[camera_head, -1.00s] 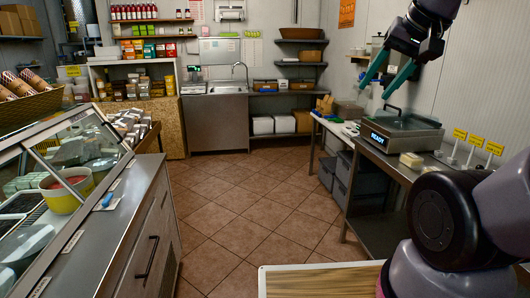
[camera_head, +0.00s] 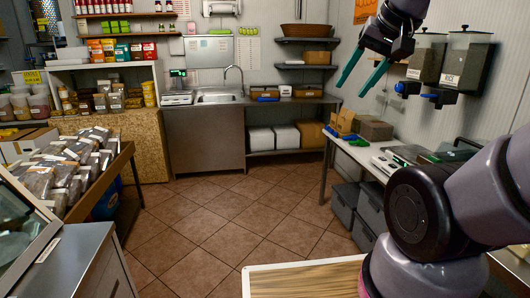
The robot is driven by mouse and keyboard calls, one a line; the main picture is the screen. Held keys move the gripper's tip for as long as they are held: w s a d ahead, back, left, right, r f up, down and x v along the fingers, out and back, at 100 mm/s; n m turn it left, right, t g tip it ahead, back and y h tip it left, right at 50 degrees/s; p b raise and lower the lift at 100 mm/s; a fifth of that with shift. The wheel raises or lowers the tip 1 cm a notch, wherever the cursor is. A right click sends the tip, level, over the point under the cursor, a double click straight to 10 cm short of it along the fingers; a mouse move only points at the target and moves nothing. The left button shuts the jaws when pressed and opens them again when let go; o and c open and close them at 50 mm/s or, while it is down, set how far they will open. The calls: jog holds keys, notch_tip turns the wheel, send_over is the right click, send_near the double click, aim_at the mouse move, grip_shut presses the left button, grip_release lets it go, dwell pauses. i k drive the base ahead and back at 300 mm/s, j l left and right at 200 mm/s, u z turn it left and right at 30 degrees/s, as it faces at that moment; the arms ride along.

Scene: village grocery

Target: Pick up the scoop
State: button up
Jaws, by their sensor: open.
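My gripper (camera_head: 352,90) is at the upper right, pointing down, with its two teal fingers apart and nothing between them. I cannot make out a scoop for certain. A small blue item (camera_head: 332,131) and a green item (camera_head: 358,142) lie on the right-hand side table (camera_head: 372,160), too small to identify. My gripper appears above that table in the picture, apart from it. Part of the table is hidden behind my arm.
Two wall dispensers (camera_head: 466,60) with blue knobs hang at the right. Grey bins (camera_head: 345,203) stand under the side table. A sink counter (camera_head: 205,138) is at the back. A rack of bagged goods (camera_head: 75,170) stands left. The tiled floor (camera_head: 215,215) between is clear.

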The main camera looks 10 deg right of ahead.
aim_at(352, 137)
jog(key=i+z, duration=0.1)
jog(key=i, duration=0.85)
jog(key=i+j+z, duration=0.1)
jog(key=i, duration=0.85)
jog(key=i+j+z, duration=0.25)
jog(key=i+z, duration=0.25)
jog(key=i+j+z, duration=0.95)
jog(key=j, duration=0.15)
